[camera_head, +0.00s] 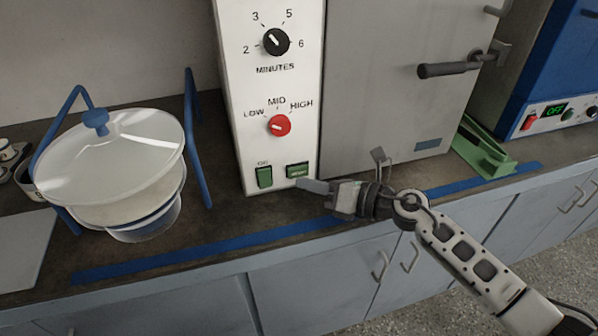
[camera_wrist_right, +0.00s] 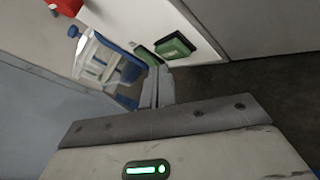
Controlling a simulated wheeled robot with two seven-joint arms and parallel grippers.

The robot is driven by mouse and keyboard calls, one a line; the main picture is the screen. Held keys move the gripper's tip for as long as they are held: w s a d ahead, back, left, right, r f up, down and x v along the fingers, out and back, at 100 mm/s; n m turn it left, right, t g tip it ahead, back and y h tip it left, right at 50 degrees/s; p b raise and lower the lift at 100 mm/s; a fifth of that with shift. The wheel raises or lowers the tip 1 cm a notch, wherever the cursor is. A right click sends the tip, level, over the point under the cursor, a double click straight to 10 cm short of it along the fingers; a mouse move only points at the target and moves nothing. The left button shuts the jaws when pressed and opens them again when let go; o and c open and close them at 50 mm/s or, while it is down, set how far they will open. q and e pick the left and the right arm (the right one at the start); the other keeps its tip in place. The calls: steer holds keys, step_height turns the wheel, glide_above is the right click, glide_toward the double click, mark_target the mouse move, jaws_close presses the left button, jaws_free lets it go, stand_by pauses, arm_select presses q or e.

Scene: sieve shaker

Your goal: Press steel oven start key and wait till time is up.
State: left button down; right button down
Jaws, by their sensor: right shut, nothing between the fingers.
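The steel oven (camera_head: 395,75) stands on the counter with a white control panel (camera_head: 245,105) on its left. The panel has a black minutes knob (camera_head: 275,42) and a red low-mid-high knob (camera_head: 279,125). Below are two green keys, the left key (camera_head: 264,177) marked ON or similar and the right key (camera_head: 297,171) with lettering too small to read. My right gripper (camera_head: 308,185) is shut and empty, its tips just below and in front of the right key. In the right wrist view the shut fingers (camera_wrist_right: 158,88) point at the green keys (camera_wrist_right: 174,47); contact cannot be told.
A white lidded bowl (camera_head: 115,165) in a blue frame stands left of the oven. A green metal piece (camera_head: 484,150) and a blue unit (camera_head: 555,75) with an OFF display are at right. Blue tape (camera_head: 240,240) runs along the counter front.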

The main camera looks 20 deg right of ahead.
steer(key=shift+w, duration=0.1)
steer(key=shift+w, duration=0.35)
steer(key=shift+w+b, duration=0.3)
steer(key=shift+w, duration=0.2)
stand_by(0.6)
stand_by(0.4)
steer(key=shift+s+p, duration=0.35)
steer(key=shift+s, duration=0.6)
steer(key=shift+s, duration=0.55)
steer(key=shift+s+d+p, duration=0.1)
steer(key=shift+s+p, duration=0.45)
steer(key=shift+s, duration=1.4)
